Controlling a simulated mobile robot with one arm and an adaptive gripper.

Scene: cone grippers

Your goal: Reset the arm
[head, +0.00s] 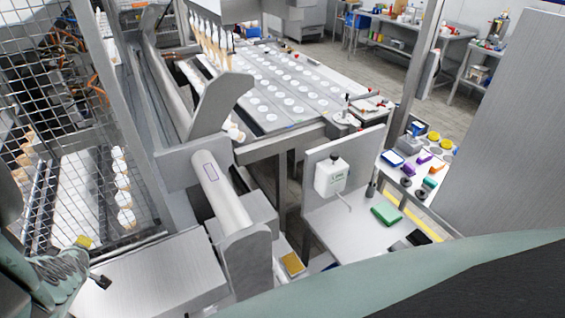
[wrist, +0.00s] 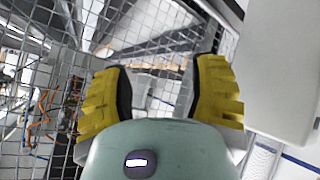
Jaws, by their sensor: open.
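My gripper (wrist: 160,88) shows in the wrist view with its two ribbed yellow fingers spread wide apart. Nothing is between them; wire mesh (wrist: 150,50) and machine framing show beyond the gap. In the head view, pale green parts of my arm are at the lower left and along the bottom right edge. A small yellow part shows at the lower left, close to the mesh guard (head: 75,100); the gripper's full shape cannot be made out there.
A machine table (head: 290,85) with rows of white discs stands in the middle back. A steel ledge (head: 160,280) is in front. A grey panel (head: 510,120) stands at the far right. Floor shows at the back.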

